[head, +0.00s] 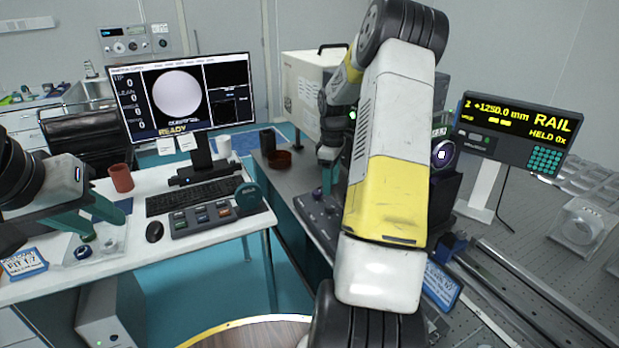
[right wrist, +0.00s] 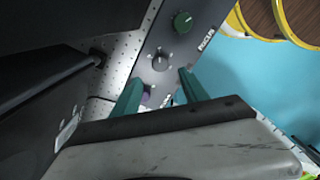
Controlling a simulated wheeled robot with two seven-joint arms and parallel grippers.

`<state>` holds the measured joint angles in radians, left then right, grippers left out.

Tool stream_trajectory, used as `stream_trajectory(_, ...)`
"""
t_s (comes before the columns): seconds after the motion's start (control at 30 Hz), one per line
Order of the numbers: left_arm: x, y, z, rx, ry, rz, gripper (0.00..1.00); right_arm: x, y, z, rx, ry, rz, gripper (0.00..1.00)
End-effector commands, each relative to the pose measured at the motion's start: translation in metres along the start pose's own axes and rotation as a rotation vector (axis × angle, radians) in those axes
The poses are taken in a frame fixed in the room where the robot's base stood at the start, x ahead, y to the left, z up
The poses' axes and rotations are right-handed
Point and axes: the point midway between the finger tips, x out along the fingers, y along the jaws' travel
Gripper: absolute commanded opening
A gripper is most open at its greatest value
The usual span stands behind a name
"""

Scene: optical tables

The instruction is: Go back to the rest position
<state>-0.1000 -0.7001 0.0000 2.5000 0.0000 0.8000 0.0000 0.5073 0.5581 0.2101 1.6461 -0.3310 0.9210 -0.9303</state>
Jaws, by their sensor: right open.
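My left gripper (head: 104,230) is over the white desk at the left of the head view. Its teal fingers stand apart, with a small clear piece on the desk below them. My right gripper (head: 329,178) is small and partly hidden behind my large white and yellow arm link. In the right wrist view its two teal fingers (right wrist: 160,88) are apart with nothing held. They point at a grey control panel (right wrist: 172,45). A purple knob (right wrist: 148,95) shows near the left finger, and a black knob (right wrist: 160,61) and a green knob (right wrist: 183,22) are further off.
The white desk holds a monitor (head: 184,93), keyboard (head: 193,196), button box (head: 205,218), red cup (head: 121,178) and mouse (head: 154,231). A rail readout (head: 522,131) stands at right above metal rails (head: 535,300). Teal floor (head: 215,268) is open between desk and bench.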

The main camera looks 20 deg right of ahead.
Motion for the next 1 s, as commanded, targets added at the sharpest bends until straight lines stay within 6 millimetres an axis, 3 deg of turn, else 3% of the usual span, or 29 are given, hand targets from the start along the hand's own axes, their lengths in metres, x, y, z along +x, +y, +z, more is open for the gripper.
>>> stream_trajectory(0.3,0.000,0.000,0.000,0.000,0.000,0.000,0.36,-0.001,-0.001,0.000,0.001,0.000,0.002,0.52)
stream_trajectory(0.37,0.000,0.000,0.000,0.000,0.000,0.000,0.36,-0.007,-0.004,-0.002,0.006,0.003,0.009,0.52)
stream_trajectory(0.47,0.000,0.000,0.000,0.000,0.000,0.000,0.36,-0.032,-0.017,-0.009,0.036,0.016,0.036,0.52)
stream_trajectory(0.57,0.000,0.000,0.000,0.000,0.000,0.000,0.36,-0.072,-0.045,-0.019,0.095,0.045,0.078,0.52)
stream_trajectory(0.7,0.000,0.000,0.000,0.000,0.000,0.000,0.36,-0.128,-0.099,-0.026,0.208,0.113,0.131,0.52)
stream_trajectory(0.83,0.000,0.000,0.000,0.000,0.000,0.000,0.36,-0.167,-0.153,-0.025,0.318,0.194,0.162,0.52)
stream_trajectory(1.0,0.000,0.000,0.000,0.000,0.000,0.000,0.36,-0.201,-0.224,-0.013,0.462,0.324,0.167,0.52)
